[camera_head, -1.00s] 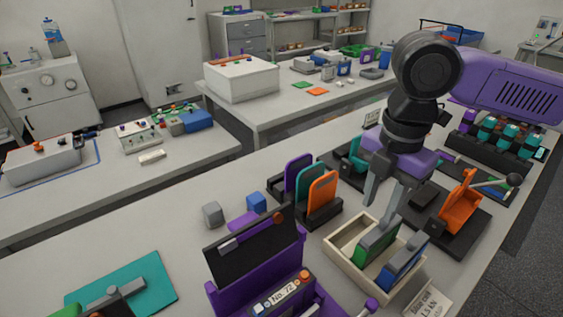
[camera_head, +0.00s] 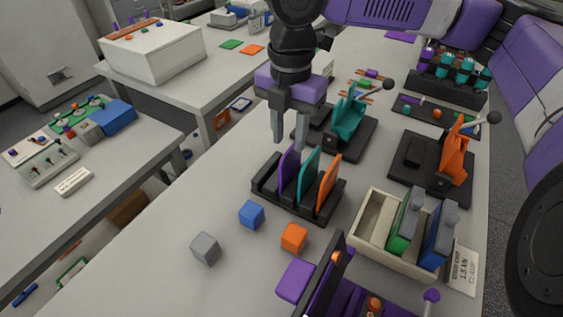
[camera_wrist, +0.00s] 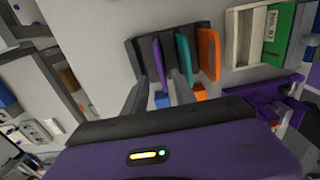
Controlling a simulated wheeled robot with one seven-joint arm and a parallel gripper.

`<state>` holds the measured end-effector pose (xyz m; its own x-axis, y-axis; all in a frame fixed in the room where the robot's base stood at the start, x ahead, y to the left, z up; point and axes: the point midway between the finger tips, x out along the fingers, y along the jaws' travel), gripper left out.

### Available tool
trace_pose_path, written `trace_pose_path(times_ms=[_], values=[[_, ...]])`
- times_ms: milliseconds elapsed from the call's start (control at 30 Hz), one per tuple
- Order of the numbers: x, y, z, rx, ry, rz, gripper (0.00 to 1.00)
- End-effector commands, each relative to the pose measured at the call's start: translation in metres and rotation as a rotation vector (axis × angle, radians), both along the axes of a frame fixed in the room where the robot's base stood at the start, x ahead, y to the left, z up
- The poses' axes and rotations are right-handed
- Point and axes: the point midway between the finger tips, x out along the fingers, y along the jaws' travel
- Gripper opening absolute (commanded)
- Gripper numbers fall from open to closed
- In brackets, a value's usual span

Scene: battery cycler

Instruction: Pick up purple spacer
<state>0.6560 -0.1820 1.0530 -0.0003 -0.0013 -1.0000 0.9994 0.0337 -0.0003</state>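The purple spacer (camera_head: 289,174) is a thin upright plate with a rounded top. It stands in the leftmost visible slot of a black rack (camera_head: 265,185), beside a teal plate (camera_head: 308,176) and an orange plate (camera_head: 328,186). My gripper (camera_head: 289,146) points down just above the rack, its fingers apart and empty. In the wrist view, the purple spacer (camera_wrist: 159,60) appears in line with the gap between my fingers (camera_wrist: 159,78). I cannot tell whether the fingertips reach down past its top edge.
Blue (camera_head: 251,215), orange (camera_head: 294,237) and grey (camera_head: 205,249) cubes lie in front of the rack. A wooden box (camera_head: 371,222) with green and blue pieces stands to the right. Teal (camera_head: 348,118) and orange (camera_head: 455,155) lever devices stand behind and right.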

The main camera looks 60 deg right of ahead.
Motion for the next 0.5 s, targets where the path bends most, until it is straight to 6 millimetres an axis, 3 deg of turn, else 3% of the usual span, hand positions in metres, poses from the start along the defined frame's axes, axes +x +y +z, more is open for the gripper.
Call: trace_pose_path(times_ms=[500], values=[[-0.002,0.001,-0.063,0.002,0.001,0.000,0.33]])
